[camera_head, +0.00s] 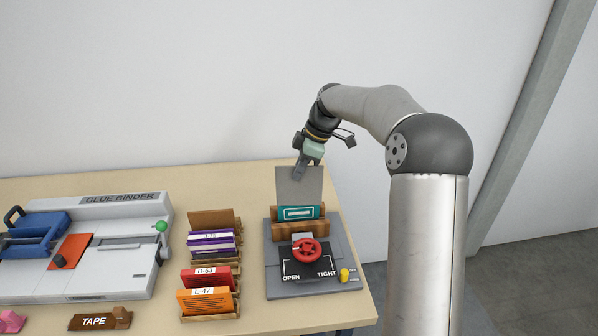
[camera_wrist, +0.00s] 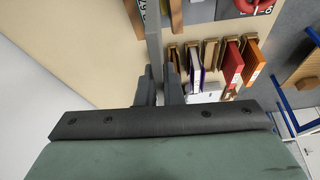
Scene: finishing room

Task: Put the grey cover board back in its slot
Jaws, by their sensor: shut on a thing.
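My gripper (camera_head: 300,172) is shut on the upper part of the grey cover board (camera_head: 297,190) and holds it upright at the back of the press. The board's lower edge is hidden behind the teal book (camera_head: 299,213), so I cannot tell whether it touches the press. In the wrist view the board (camera_wrist: 154,40) shows nearly edge-on between my gripper's fingers (camera_wrist: 159,85). The teal book lies between wooden jaws (camera_head: 300,231) on the grey press base (camera_head: 357,283).
A wooden rack (camera_head: 232,310) left of the press holds a brown board (camera_head: 211,217), purple J-25 (camera_head: 207,246), red D-63 (camera_head: 206,279) and orange L-47 (camera_head: 206,302) pieces. A red handwheel (camera_head: 306,251) and yellow knob (camera_head: 344,275) are at the press front. The glue binder (camera_head: 118,206) stands far left.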

